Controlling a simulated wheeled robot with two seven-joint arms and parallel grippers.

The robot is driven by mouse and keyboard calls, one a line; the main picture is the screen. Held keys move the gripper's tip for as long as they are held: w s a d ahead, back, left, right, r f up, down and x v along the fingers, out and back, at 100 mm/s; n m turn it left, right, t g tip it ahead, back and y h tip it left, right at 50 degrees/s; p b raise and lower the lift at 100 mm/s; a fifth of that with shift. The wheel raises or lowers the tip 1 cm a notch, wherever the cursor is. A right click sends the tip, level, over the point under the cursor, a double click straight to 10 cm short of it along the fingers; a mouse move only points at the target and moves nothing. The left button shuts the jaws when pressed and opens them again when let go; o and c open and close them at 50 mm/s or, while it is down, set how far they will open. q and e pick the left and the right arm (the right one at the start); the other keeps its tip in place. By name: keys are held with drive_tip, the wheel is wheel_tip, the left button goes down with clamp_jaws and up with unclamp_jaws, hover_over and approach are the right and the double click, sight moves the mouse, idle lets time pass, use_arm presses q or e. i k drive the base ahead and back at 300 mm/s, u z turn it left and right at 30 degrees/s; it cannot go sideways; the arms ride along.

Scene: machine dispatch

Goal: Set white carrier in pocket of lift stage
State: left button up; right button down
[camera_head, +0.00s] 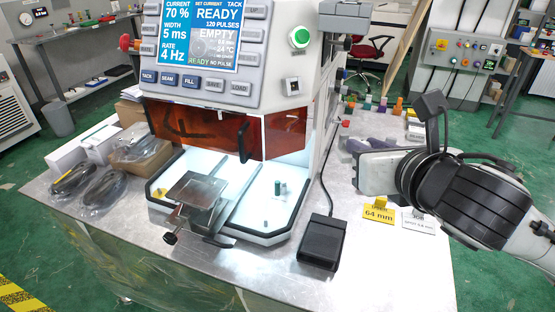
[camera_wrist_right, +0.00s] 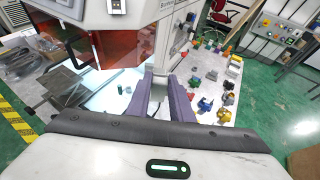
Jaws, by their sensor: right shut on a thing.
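My right gripper (camera_head: 352,146) is over the table's right part, right of the welding machine. In the right wrist view its purple fingers (camera_wrist_right: 163,98) are shut on a pale thing that hardly shows between them. It may be the white carrier, but I cannot tell. I see no white carrier elsewhere for certain. The lift stage (camera_head: 193,190), a square grey metal plate with a knob, stands at the front of the machine's lit chamber, left of the gripper and well apart from it. Its pocket cannot be made out. My left gripper is out of view.
The machine's orange shield (camera_head: 205,132) hangs behind the lift stage. A black foot pedal (camera_head: 322,242) lies between stage and gripper. A yellow 64 mm card (camera_head: 379,212) and a white spot card (camera_head: 418,224) lie below the gripper. Bagged parts (camera_head: 102,190) lie at left.

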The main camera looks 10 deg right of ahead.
sight(195, 192)
drive_tip(key=z, duration=3.45)
drive_tip(key=k, duration=2.1)
drive_tip(key=u, duration=1.95)
drive_tip(key=i, duration=0.5)
drive_tip(key=z, duration=0.05)
